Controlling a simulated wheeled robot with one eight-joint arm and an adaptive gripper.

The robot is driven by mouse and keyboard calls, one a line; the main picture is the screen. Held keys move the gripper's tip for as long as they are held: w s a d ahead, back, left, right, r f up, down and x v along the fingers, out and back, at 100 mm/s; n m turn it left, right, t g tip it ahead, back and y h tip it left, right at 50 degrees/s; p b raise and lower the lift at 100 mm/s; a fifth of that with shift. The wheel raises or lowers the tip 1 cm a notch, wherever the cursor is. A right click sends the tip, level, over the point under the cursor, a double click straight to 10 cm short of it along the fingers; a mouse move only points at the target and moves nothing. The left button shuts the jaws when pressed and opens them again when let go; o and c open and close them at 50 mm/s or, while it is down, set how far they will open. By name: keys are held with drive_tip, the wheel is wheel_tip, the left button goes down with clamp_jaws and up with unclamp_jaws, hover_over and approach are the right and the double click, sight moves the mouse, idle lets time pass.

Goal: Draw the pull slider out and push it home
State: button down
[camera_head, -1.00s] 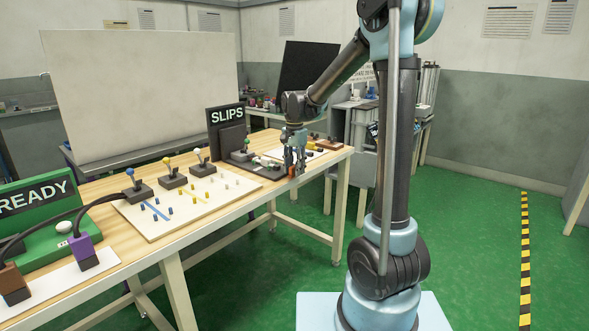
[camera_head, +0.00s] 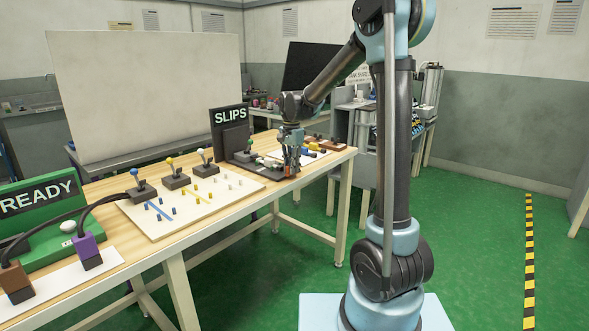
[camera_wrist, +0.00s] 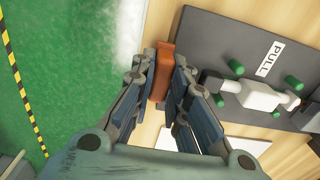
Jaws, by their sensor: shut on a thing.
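The PULL fixture is a dark grey plate (camera_wrist: 222,45) with a white PULL label, at the upper right of the wrist view. An orange-brown block (camera_wrist: 162,70) stands at the plate's left end, beside the table edge; it looks like the slider's handle, but its link to the plate is hidden. My gripper (camera_wrist: 162,76) has a finger on each side of this block and is shut on it.
A white-and-grey clamp-like part (camera_wrist: 258,95) and several green pegs (camera_wrist: 293,82) sit on the plate, right of my fingers. Green floor (camera_wrist: 70,70) lies open beyond the table edge.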

drive_tip(key=c, duration=1.6)
unclamp_jaws()
drive_tip(key=shift+o, duration=0.2)
drive_tip(key=shift+r, duration=0.1)
wheel_tip(320, 180, up, 12)
